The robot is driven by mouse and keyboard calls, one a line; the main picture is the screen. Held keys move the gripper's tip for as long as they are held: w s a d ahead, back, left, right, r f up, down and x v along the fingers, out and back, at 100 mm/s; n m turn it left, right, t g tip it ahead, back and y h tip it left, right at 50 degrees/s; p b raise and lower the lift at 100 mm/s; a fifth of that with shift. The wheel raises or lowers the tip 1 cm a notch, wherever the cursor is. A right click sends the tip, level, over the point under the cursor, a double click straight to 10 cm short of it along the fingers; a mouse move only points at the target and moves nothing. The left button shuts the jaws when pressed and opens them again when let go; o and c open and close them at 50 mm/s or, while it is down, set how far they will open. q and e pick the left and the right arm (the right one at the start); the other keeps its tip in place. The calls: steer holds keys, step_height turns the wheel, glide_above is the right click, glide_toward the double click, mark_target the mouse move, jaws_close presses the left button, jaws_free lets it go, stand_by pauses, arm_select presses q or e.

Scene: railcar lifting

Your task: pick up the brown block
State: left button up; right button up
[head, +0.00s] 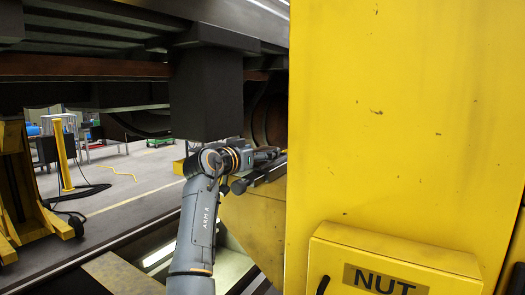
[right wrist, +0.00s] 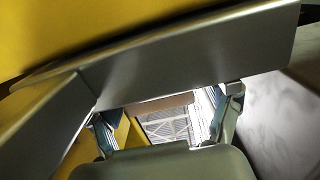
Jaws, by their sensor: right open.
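My right gripper (head: 264,168) reaches in beside the yellow lifting column, under the dark railcar. In the right wrist view its two fingers (right wrist: 168,115) are spread apart and open. A narrow brown strip (right wrist: 160,103), which looks like the brown block, shows between and beyond the fingers, just under the edge of a grey metal plate. Most of it is hidden by that plate. I cannot tell whether the fingers touch it. In the head view I cannot make the block out clearly near the gripper. My left gripper is not in view.
The yellow column (head: 400,120) with a box marked NUT (head: 390,270) fills the right side. A dark block (head: 206,95) hangs from the railcar above my right wrist. The grey plate (right wrist: 190,55) lies close across the wrist view. Open floor (head: 135,180) lies at left.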

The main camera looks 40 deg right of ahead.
steer(key=shift+a, duration=0.1)
steer(key=shift+a, duration=0.1)
steer(key=c, duration=1.3)
steer(key=shift+r, duration=0.15)
